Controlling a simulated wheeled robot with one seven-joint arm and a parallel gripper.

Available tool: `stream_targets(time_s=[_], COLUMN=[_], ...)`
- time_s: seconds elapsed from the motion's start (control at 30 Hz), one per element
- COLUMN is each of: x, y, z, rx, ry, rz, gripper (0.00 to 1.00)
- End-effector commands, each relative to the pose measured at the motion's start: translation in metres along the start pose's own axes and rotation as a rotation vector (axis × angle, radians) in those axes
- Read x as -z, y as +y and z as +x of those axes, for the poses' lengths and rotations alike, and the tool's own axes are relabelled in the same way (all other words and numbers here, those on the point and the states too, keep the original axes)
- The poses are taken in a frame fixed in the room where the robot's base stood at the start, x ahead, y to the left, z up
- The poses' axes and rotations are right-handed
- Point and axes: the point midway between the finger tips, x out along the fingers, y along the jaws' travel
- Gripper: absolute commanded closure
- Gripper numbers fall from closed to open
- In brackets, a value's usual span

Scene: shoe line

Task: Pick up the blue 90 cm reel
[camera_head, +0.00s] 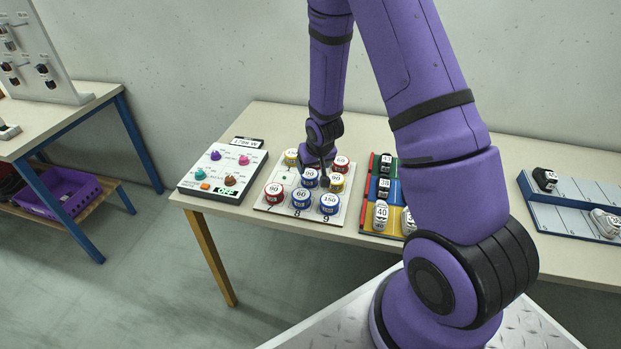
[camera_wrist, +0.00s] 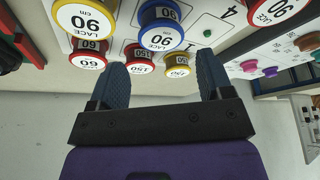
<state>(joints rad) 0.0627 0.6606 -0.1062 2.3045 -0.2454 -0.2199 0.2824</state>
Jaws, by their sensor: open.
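The blue 90 cm reel (camera_head: 310,180) stands in the middle of the white reel board (camera_head: 262,205). Its label reads 90 in the wrist view (camera_wrist: 160,38), where it lies just ahead of the fingertips, roughly centred between them. My gripper (camera_wrist: 162,66) is open and empty. In the head view my gripper (camera_head: 319,168) is right by the blue reel and partly hides the back of the board. I cannot tell the exact height of the fingertips above the reels.
A yellow 90 reel (camera_wrist: 85,20) stands close beside the blue one. Red 60 (camera_wrist: 87,58), red 150 (camera_wrist: 140,62) and yellow 150 (camera_wrist: 177,66) reels stand behind. A red 90 reel (camera_head: 274,191) is front left. A control panel (camera_head: 205,178) and coloured rack (camera_head: 372,215) flank the board.

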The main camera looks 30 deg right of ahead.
Motion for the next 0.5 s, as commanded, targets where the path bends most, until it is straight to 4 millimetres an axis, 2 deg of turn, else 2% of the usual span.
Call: stream_targets(time_s=[0.1,0.37,0.5], x=[0.0,0.001,0.001], y=[0.0,0.0,-0.001], z=[0.014,0.027,0.042], rx=[0.0,0.0,0.0], ry=[-0.001,0.0,-0.002], rz=[0.0,-0.001,-0.002], gripper=[0.27,0.27,0.27])
